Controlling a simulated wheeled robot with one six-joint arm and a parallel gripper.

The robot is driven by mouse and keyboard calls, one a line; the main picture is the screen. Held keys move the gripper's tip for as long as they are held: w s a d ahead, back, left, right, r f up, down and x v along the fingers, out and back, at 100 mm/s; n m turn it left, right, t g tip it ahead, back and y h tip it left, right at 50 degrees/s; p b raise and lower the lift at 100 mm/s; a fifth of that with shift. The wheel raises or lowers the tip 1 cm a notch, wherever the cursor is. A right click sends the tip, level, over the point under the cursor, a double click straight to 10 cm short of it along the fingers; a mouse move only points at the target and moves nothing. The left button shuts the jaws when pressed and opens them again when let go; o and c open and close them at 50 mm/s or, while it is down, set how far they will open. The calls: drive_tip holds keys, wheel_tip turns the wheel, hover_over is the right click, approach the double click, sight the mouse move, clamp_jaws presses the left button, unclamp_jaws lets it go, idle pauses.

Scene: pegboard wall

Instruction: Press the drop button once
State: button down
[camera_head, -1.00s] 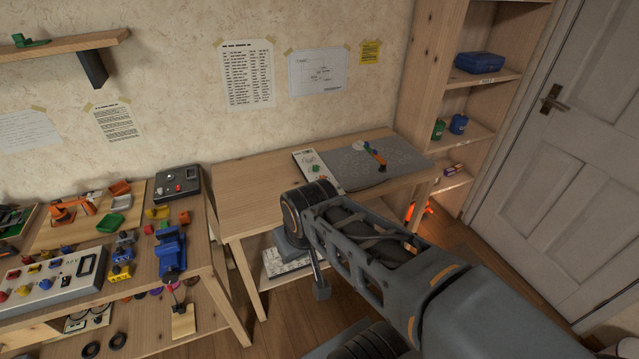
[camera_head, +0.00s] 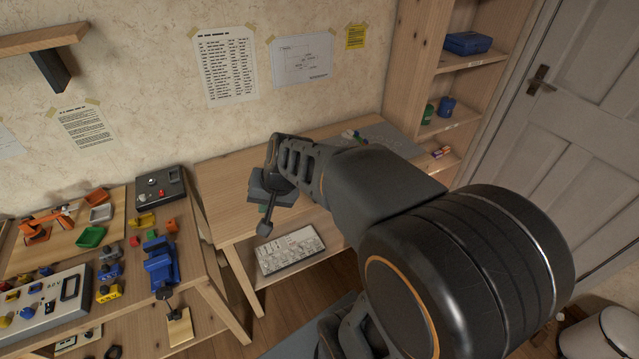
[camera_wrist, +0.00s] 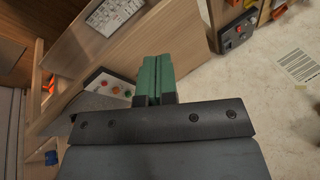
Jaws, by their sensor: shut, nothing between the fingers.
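My gripper (camera_wrist: 155,80) shows two green fingers side by side, shut and empty, in the wrist view. In the head view my gripper (camera_head: 263,207) hangs fingers-down over the front of the right table. A white panel (camera_wrist: 98,76) with red and green buttons lies beyond the fingers, to their left, in the wrist view. My arm hides most of it in the head view. A black control box (camera_head: 150,183) with a red button (camera_head: 162,193) stands on the left table; it also shows at the upper right of the wrist view (camera_wrist: 232,45). No label is readable, so I cannot tell which button is the drop button.
The right table (camera_head: 225,185) has bare wood left of my gripper. A grey mat (camera_head: 385,132) lies at its far end. A white keyboard-like thing (camera_head: 290,250) is on the lower shelf. The left table holds a blue vise (camera_head: 161,265) and several coloured parts. Shelves (camera_head: 470,62) stand right.

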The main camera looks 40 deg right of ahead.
drive_tip(key=w+d+m+t+y+p, duration=0.1)
drive_tip(key=w+d+m+t+p, duration=0.1)
drive_tip(key=w+d+m, duration=0.6)
drive_tip(key=w+d+f+m+t+h+p, duration=0.1)
drive_tip(key=w+d+f+m, duration=0.3)
drive_tip(key=d, duration=0.5)
drive_tip(key=w+d+f+m+t+h+p, duration=0.1)
drive_tip(key=w+d+f+m+t+h, duration=0.1)
drive_tip(key=w+d+f+m, duration=0.2)
drive_tip(key=d+f+m, duration=0.2)
drive_tip(key=d+m, duration=0.2)
drive_tip(key=d, duration=0.1)
drive_tip(key=shift+f+m, duration=0.25)
drive_tip(key=shift+m, duration=0.15)
drive_tip(key=shift+w, duration=0.1)
wheel_tip(320, 180, down, 8)
drive_tip(key=b, duration=0.5)
drive_tip(key=shift+r, duration=0.2)
drive_tip(key=shift+f+b, duration=0.6)
drive_tip(key=shift+b, duration=0.25)
